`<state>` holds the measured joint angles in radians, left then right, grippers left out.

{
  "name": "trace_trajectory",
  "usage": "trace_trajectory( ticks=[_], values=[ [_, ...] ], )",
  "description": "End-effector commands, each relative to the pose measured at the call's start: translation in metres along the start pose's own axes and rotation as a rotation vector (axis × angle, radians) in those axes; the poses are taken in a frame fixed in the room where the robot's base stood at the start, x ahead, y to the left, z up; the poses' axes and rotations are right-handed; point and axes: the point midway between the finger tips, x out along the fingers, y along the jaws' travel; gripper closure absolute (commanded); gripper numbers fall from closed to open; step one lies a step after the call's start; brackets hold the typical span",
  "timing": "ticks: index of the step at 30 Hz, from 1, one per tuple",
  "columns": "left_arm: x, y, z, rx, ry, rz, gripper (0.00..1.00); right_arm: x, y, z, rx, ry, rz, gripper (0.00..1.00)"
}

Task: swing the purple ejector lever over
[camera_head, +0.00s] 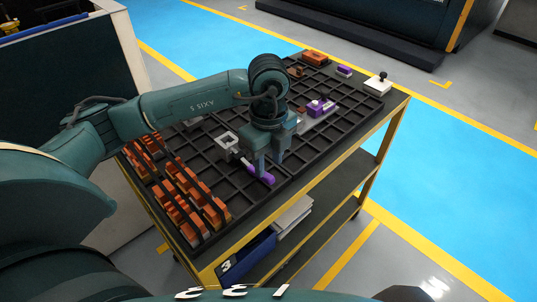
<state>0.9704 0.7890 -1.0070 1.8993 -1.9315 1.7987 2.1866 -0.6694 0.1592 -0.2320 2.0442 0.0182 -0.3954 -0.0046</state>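A purple lever handle (262,175) lies low over the front part of the black gridded tray (299,155). It runs toward a small grey metal fixture (228,141) behind and to its left. My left gripper (269,166) points down right above the handle. Its two fingers are apart, with a gap between them, and their tips are close to the handle. I cannot tell whether they touch it. The gripper hides part of the tray behind it. A second purple piece (319,107) sits on a grey base farther back. My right gripper is not in view.
Several orange copper pieces (187,206) stand in the tray's left part. An orange block (314,57), a small purple block (344,71) and a white block with a black knob (378,84) are at the back. A blue bin (247,260) is on the lower shelf.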

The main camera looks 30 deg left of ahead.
Motion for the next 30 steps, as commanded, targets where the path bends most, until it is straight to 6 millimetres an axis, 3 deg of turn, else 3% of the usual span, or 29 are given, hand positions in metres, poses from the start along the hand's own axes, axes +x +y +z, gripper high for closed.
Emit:
trace_trajectory(
  ticks=[1,8,12,28,30],
  values=[
    [0.011,0.000,0.000,0.000,0.000,0.001,0.64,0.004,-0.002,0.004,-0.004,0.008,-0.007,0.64],
    [0.039,0.000,0.000,0.000,-0.001,0.001,0.64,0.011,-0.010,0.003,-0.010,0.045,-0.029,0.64],
    [0.034,0.000,0.000,0.000,0.000,0.000,0.64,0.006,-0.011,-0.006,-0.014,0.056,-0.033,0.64],
    [0.040,0.000,-0.001,0.001,0.001,-0.001,0.64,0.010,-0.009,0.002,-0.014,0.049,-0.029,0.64],
    [0.040,0.000,-0.001,0.001,0.001,-0.001,0.69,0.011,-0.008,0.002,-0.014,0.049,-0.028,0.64]
  ],
)
